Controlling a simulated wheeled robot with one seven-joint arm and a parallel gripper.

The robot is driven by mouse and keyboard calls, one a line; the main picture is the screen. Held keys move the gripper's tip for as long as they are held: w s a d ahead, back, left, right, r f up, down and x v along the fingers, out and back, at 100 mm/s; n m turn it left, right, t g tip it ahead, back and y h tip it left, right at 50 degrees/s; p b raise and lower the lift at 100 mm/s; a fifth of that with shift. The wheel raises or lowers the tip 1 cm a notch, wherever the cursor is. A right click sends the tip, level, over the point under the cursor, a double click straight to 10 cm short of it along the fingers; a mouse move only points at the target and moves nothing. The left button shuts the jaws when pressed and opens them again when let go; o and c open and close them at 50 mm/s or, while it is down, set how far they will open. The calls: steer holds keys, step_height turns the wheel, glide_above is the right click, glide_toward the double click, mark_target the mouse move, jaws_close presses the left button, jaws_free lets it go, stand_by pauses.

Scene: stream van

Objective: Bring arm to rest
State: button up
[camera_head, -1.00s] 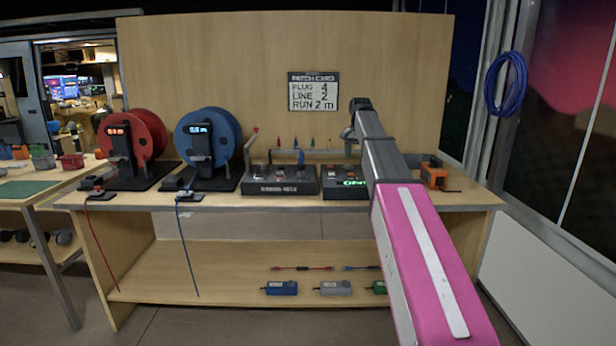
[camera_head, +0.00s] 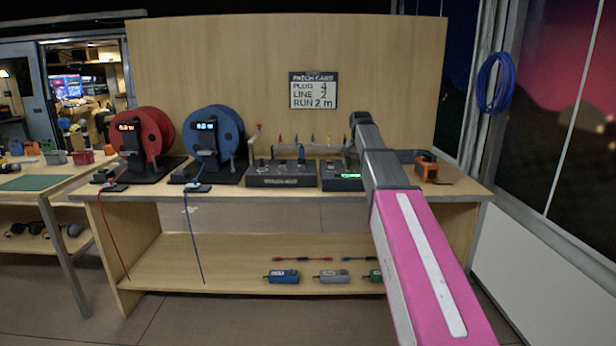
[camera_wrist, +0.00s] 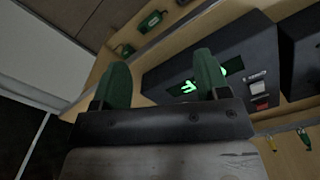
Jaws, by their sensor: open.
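My gripper (camera_wrist: 160,90) shows in the wrist view with its two green fingertips apart and nothing between them. In the head view my pink and grey arm reaches forward over the right part of the bench (camera_head: 330,197).
A red reel (camera_head: 155,135) and a blue reel (camera_head: 226,133) stand on the bench at left, cables hanging down. A dark control box (camera_head: 280,178) sits mid-bench. An orange device (camera_head: 427,170) lies right of the arm. A card (camera_head: 313,90) hangs on the back panel. The lower shelf holds small boxes.

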steer(key=s+f+n, duration=0.1)
steer(key=s+f, duration=0.5)
steer(key=f, duration=0.5)
steer(key=s+f+n, duration=0.1)
steer(key=s+f, duration=0.5)
steer(key=f, duration=0.4)
steer(key=s+f+n, duration=0.3)
steer(key=s+f, duration=1.3)
steer(key=s, duration=0.2)
steer(key=shift+s+f+n, duration=0.2)
steer(key=shift+s+n, duration=0.1)
steer(key=shift+s, duration=0.05)
steer(key=shift+w, duration=0.15)
